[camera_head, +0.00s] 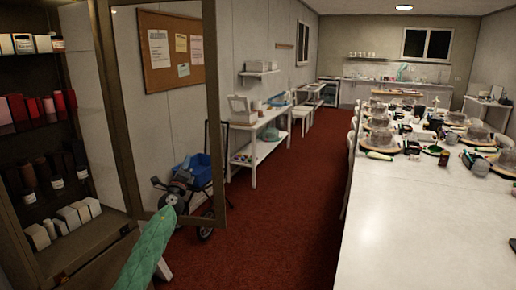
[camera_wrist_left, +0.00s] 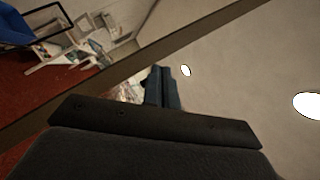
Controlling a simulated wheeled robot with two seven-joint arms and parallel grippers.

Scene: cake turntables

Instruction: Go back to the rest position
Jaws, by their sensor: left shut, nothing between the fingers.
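My left gripper (camera_wrist_left: 165,73) shows in the left wrist view with its two dark fingers together and nothing between them. In the head view, my left arm comes in at the lower left in a green quilted cover (camera_head: 146,250), with grey parts just beyond its end. It is in front of the open cabinet door frame (camera_head: 168,216); I cannot tell the gap. My right gripper is in neither view.
The cabinet (camera_head: 88,245) at the left holds boxes and rolls. A trolley with a blue bin (camera_head: 198,172) stands behind the door frame. The long white table (camera_head: 415,220) at the right bears turntables and tools. Red floor (camera_head: 285,225) lies clear between.

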